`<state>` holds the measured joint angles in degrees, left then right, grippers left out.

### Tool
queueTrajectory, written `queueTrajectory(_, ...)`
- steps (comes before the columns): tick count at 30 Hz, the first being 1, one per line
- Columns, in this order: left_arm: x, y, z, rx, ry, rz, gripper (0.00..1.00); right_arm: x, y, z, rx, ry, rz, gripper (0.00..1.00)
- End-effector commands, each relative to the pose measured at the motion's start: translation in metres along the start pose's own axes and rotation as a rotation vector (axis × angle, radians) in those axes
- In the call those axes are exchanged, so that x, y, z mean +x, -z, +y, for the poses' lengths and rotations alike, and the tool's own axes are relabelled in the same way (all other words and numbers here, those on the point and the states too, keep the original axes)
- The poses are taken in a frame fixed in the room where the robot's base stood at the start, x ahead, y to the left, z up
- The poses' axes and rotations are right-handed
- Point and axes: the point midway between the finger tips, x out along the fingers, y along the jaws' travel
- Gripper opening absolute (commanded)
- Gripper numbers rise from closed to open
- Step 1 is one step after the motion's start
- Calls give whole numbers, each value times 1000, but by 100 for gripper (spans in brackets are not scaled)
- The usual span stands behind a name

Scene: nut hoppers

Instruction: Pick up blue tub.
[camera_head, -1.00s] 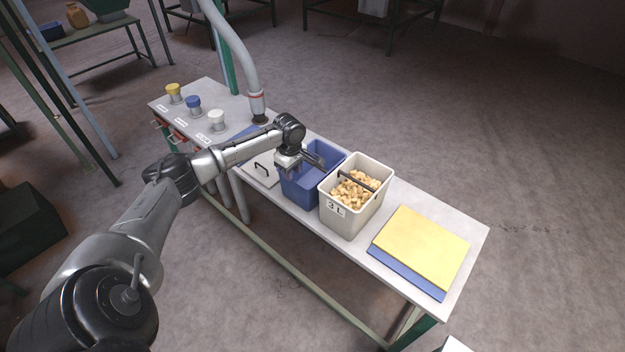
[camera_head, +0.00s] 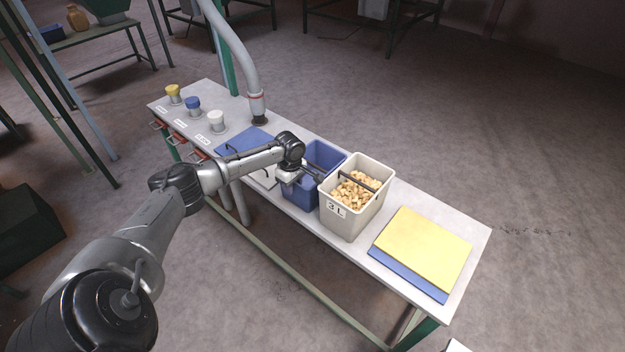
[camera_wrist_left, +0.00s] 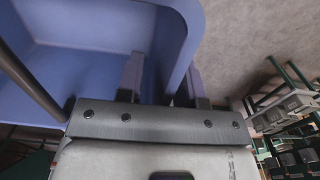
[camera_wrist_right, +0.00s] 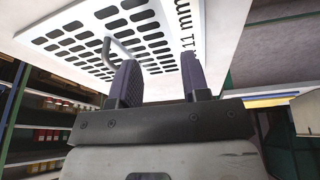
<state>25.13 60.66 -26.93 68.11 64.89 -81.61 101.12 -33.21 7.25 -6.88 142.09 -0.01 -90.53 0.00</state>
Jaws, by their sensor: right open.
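The blue tub (camera_head: 298,198) stands on the bench, left of a cream tub marked 3L. My left gripper (camera_head: 306,176) is low at the tub's near left side and partly covers it in the head view. In the left wrist view, the tub (camera_wrist_left: 85,30) fills the upper left. There my left gripper (camera_wrist_left: 162,80) is open, one finger inside the tub and the other outside, with the wall between them. A dark handle bar (camera_wrist_left: 28,80) shows at left. My right gripper (camera_wrist_right: 160,80) is open and empty, under a white perforated panel (camera_wrist_right: 130,35) with a grey handle.
The cream tub (camera_head: 340,222), holding light chunks, stands close against the blue tub. Yellow (camera_head: 425,245) and blue mats lie at the bench's right end. A grey hose (camera_head: 240,50) rises behind. Yellow, blue (camera_head: 193,104) and white-topped knobs line the left end.

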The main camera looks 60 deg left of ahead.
Motion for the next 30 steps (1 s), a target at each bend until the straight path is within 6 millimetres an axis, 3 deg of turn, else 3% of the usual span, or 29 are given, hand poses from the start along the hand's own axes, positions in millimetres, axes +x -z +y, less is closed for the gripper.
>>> queueTrajectory(10, 0, 0, 0, 0, 0, 0, 0, 0, 0, 0, 1, 1, 0, 43)
queueTrajectory(30, 2, 0, -1, -1, 6, 1, 0, 0, 0, -3, 10, 8, 1, 43)
